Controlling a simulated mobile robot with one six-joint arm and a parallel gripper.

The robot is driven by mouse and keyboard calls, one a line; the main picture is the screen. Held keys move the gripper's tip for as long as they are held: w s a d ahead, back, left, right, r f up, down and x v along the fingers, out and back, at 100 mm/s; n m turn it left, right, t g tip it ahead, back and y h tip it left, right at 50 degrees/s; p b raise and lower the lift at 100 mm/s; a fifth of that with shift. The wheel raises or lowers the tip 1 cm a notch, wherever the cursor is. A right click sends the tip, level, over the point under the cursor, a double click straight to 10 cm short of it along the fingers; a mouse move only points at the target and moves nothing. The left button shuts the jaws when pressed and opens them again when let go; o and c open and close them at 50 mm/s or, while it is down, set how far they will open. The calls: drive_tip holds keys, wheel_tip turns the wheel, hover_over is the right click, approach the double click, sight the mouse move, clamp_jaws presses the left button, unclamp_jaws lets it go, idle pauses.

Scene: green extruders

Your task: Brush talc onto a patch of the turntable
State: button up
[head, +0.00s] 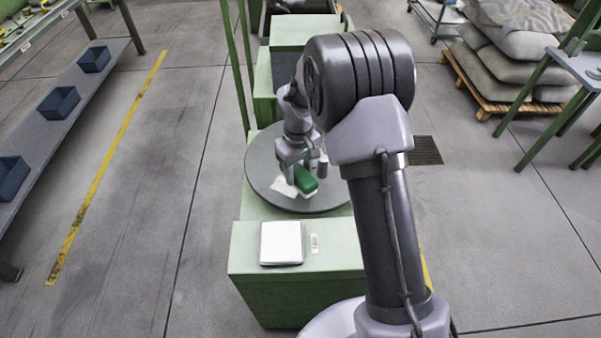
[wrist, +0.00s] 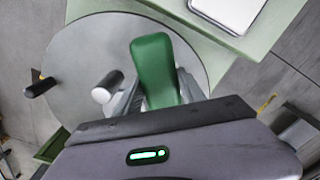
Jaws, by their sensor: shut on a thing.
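The turntable (head: 262,168) is a round grey disc on a green base; it also shows in the wrist view (wrist: 85,45). My gripper (head: 298,179) is over its near part, pointing down. It is shut on a green brush (head: 306,182), with a finger on each side of the brush in the wrist view (wrist: 153,62). A pale edge shows under the brush at its near end. A white patch (head: 283,187) lies on the disc just left of the brush. Whether the bristles touch the disc cannot be told.
A white square pad or box (head: 281,243) lies on the green cabinet (head: 250,280) in front of the turntable, beside a small label (head: 314,243). A dark knob (wrist: 40,88) and a pale-ended cylinder (wrist: 106,87) stand at left in the wrist view. Green posts (head: 240,60) rise at the back left.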

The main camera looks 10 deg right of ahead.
drive_tip(key=shift+r+p, duration=1.25)
drive_tip(key=shift+r, duration=0.7)
drive_tip(key=shift+s, duration=0.1)
